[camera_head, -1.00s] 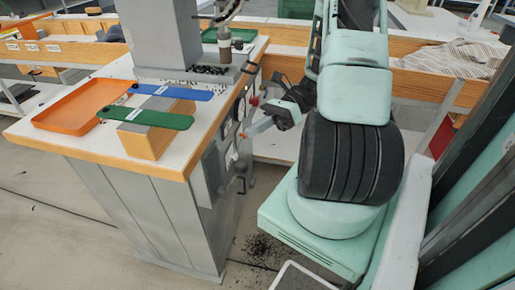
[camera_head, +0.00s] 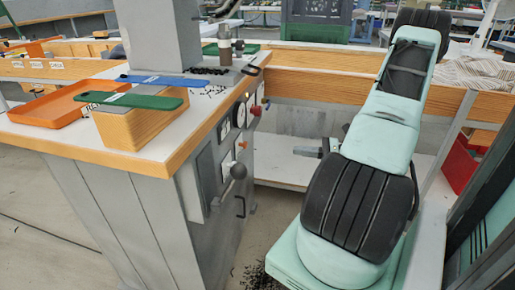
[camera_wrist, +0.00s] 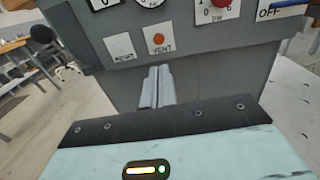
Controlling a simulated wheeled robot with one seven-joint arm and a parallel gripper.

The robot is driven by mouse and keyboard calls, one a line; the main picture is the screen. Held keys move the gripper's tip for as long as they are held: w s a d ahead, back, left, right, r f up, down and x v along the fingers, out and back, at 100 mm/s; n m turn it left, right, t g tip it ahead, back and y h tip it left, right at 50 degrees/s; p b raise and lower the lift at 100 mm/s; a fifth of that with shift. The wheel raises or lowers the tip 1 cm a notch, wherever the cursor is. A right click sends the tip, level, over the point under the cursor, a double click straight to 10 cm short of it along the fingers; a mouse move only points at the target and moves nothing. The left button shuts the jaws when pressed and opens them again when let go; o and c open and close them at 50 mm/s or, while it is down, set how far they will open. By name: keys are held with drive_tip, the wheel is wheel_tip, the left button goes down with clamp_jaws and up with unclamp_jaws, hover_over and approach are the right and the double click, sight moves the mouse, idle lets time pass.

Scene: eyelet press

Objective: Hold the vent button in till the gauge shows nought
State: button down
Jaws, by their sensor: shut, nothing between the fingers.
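In the head view my gripper (camera_head: 298,151) is to the right of the panel with a clear gap, not touching the button. A round gauge (camera_wrist: 151,3) is cut off at the top of the wrist view. Gauges show on the panel in the head view (camera_head: 241,113), too small to read.
A red knob (camera_wrist: 221,3) is right of the gauge. A blank-looking plate (camera_wrist: 120,46) with blurred lettering is left of the vent plate. An orange tray (camera_head: 62,104) lies on the press table.

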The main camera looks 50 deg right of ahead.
drive_tip(key=b+x, duration=0.2)
drive_tip(key=x, duration=1.2)
drive_tip(key=shift+a+f, duration=0.1)
drive_tip(key=shift+p+x, duration=0.35)
drive_tip(key=shift+x, duration=0.85)
drive_tip(key=shift+w, duration=0.1)
idle(0.4)
idle(1.4)
drive_tip(key=p+v, duration=0.2)
drive_tip(key=v, duration=1.6)
